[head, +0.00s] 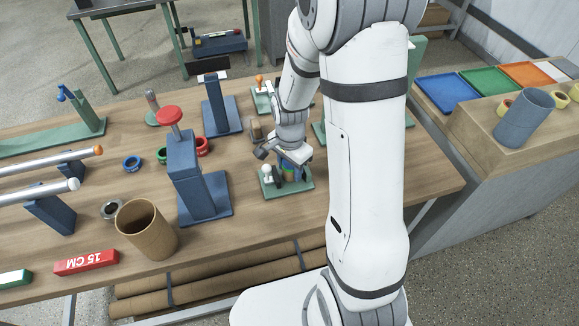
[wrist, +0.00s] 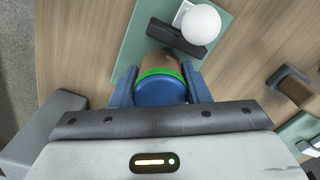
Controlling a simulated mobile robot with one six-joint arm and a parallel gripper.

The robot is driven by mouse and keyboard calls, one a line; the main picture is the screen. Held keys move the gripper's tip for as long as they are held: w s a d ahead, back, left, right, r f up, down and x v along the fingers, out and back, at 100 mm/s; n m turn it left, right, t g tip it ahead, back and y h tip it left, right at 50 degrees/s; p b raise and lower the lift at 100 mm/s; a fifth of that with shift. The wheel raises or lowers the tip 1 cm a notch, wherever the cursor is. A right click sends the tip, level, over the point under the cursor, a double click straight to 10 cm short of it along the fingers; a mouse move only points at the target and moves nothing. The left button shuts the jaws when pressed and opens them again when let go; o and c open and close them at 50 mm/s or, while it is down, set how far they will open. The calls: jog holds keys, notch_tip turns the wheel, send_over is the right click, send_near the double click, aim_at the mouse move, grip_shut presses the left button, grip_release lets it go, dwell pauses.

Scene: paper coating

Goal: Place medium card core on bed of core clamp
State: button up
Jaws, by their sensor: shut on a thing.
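My gripper (head: 290,158) is low over the core clamp at the middle right of the table. It is shut on the medium card core (wrist: 161,63), a short brown tube with a green band and a blue near end in the wrist view. The core clamp has a green base (head: 304,184) and a white ball handle (head: 267,169); the handle also shows in the wrist view (wrist: 201,24), beside a dark bar just beyond the core. The bed is mostly hidden, so I cannot tell whether the core touches it.
A blue stand with a red knob (head: 169,114) is left of the clamp, and a wide brown tube (head: 146,229) is at the front left. Another clamp (head: 261,91) and a brown roll (head: 256,131) are behind. The table front near the clamp is clear.

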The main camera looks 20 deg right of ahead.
jog(key=shift+f, duration=0.25)
jog(key=shift+f, duration=0.2)
jog(key=o, duration=0.9)
jog(key=shift+o, duration=0.2)
